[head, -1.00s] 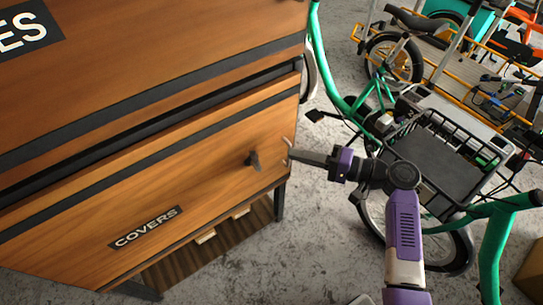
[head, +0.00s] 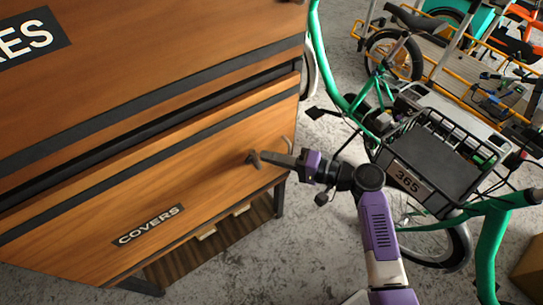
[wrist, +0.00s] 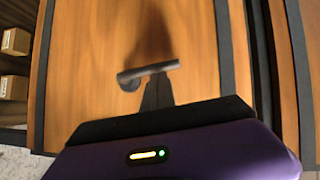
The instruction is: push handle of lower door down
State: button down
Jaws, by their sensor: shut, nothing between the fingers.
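The lower door (head: 190,185) is a wooden panel with a "COVERS" label (head: 148,225). Its dark lever handle (head: 253,159) is near the door's right end. My gripper (head: 268,156) is shut and empty, with its fingertips at the handle. In the wrist view the handle (wrist: 150,73) lies nearly level across the view, just beyond the tips of my shut fingers (wrist: 157,80). The fingers hide part of it, and I cannot tell whether they touch it. The lower door looks closed.
The upper wooden panel (head: 150,65) is above the lower door. An open shelf with small boxes (wrist: 14,42) is below it. A green cargo bike with a black basket (head: 430,165) stands close to the right of my arm. Concrete floor (head: 320,245) is clear in front.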

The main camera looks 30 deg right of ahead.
jog(key=shift+a+r+n+h+p, duration=0.1)
jog(key=shift+a+n+h+p, duration=0.25)
jog(key=shift+a+n, duration=0.15)
jog(key=a+f+n+g+h+p, duration=0.2)
jog(key=a+f+n+h+p, duration=0.2)
jog(key=a+n+h+p, duration=0.3)
jog(key=shift+s+a+n+h, duration=0.25)
jog(key=shift+a+n+h, duration=0.1)
jog(key=shift+n+h, duration=0.2)
dwell(0.7)
jog(key=shift+f, duration=0.15)
dwell(0.5)
